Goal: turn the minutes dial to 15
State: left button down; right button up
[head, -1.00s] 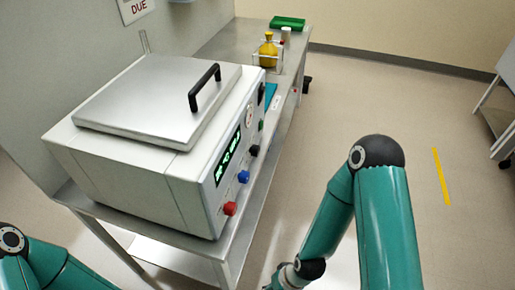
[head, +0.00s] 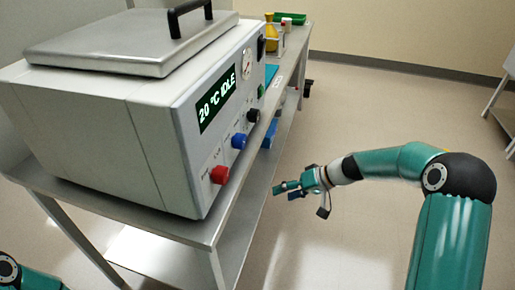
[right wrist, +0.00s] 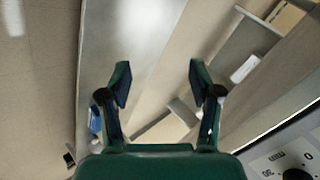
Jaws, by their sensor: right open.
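The grey bench-top unit (head: 95,135) has a front panel with a red knob (head: 219,174), a blue knob (head: 239,141) and a black knob (head: 253,115). In the right wrist view, a black dial (right wrist: 298,174) with a scale and what looks like "MIN" shows partly at the lower right corner. Its colour matches the black knob. My right gripper (head: 283,190) is open and empty, to the right of the panel and apart from it. Its spread fingers also show in the right wrist view (right wrist: 158,82). My left gripper is out of view.
The display (head: 218,98) reads "20 °C IDLE". The unit stands on a metal bench (head: 225,210), whose front edge lies near my right gripper.

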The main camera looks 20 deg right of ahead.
jog(key=w+d+r+n+t+y+b, duration=0.35)
jog(key=d+r+b, duration=0.2)
jog(key=r, duration=0.25)
jog(key=n+t+y+b, duration=0.2)
jog(key=n+y+b, duration=0.1)
jog(key=n+b, duration=0.3)
send_near(259, 116)
pick_arm(q)
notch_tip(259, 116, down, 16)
jog(key=b, duration=0.1)
jog(key=shift+b, duration=0.3)
pick_arm(e)
jog(key=shift+g, duration=0.25)
jog(key=x, duration=1)
jog(key=shift+r, duration=0.2)
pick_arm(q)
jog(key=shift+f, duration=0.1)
